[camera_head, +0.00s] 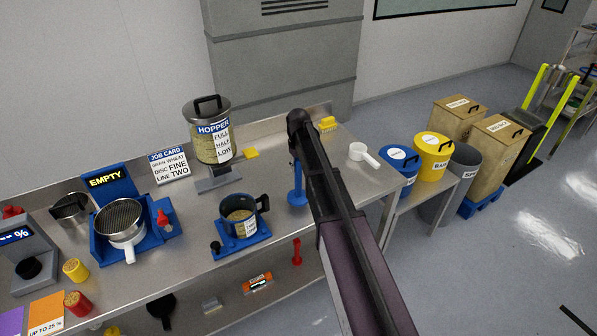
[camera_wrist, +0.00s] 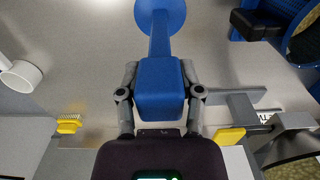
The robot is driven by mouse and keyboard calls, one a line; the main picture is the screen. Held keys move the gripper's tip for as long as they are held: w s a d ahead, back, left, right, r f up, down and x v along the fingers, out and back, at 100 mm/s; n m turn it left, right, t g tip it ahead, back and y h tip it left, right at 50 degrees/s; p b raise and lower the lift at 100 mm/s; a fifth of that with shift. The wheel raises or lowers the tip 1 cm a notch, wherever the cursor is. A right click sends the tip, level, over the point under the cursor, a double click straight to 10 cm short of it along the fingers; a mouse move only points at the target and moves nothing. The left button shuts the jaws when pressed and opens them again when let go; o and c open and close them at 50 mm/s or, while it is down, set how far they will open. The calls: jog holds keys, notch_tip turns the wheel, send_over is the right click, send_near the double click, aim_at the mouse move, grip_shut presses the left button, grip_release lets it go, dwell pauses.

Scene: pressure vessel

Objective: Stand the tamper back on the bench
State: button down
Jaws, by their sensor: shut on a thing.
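The blue tamper (camera_head: 297,186) is upright, with its round foot low and its handle rising behind my dark arm in the head view. In the wrist view the tamper (camera_wrist: 160,88) shows its block-shaped grip, with the shaft and round foot beyond. My gripper (camera_wrist: 160,96) has a finger on each side of that grip and is shut on it. The foot is at or just above the steel bench (camera_head: 340,190); I cannot tell whether it touches. My arm hides the tamper's top in the head view.
Left of the tamper, a blue jug (camera_head: 240,222) stands on a blue base. The hopper (camera_head: 210,135) stands behind it. The bench around the foot looks clear.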

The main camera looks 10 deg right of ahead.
jog(key=shift+w, duration=0.1)
jog(key=shift+w, duration=0.5)
jog(key=shift+w+f, duration=0.1)
jog(key=shift+f, duration=0.1)
jog(key=shift+f+b, duration=1.6)
jog(key=shift+b, duration=0.25)
jog(key=shift+f, duration=0.1)
jog(key=shift+c, duration=1.3)
grip_release()
notch_tip(320, 180, up, 12)
jog(key=p, duration=1.2)
